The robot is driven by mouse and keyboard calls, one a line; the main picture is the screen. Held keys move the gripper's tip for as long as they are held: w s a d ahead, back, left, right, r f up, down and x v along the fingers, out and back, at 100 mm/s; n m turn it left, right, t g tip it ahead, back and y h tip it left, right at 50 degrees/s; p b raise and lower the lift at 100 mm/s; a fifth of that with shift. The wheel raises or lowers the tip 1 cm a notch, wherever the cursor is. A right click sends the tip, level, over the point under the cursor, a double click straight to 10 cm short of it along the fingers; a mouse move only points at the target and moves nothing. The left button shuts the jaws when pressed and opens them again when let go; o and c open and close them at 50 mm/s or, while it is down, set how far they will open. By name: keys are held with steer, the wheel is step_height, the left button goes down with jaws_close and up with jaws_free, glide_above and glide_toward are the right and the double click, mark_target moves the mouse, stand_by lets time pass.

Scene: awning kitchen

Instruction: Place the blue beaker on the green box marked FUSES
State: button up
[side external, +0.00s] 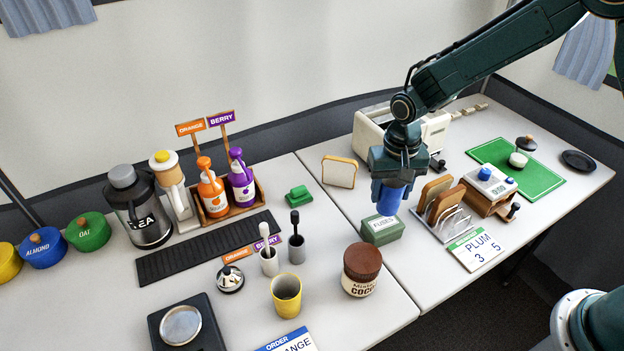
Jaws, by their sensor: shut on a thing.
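The blue beaker (389,201) hangs upright in my gripper (391,187), its lower part showing below the jaws. My gripper is shut on it. The green box marked FUSES (381,231) stands on the table just below, with a pale label on its top. The beaker's bottom overlaps the box's top edge in the picture. I cannot tell whether the two touch. The beaker's upper part is hidden by the gripper.
A toast rack (443,221) with bread stands close to the right of the box. A brown-lidded cocoa jar (361,270) is in front, to the left. A bread slice (339,172) and toaster (372,127) are behind. A yellow cup (286,296) stands farther left.

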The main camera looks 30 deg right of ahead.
mark_target(388, 204)
steer(key=shift+f, duration=2.1)
steer(key=shift+f, duration=0.15)
steer(key=o, duration=1)
steer(key=shift+c, duration=0.2)
step_height(388, 204, up, 12)
steer(key=shift+r, duration=0.2)
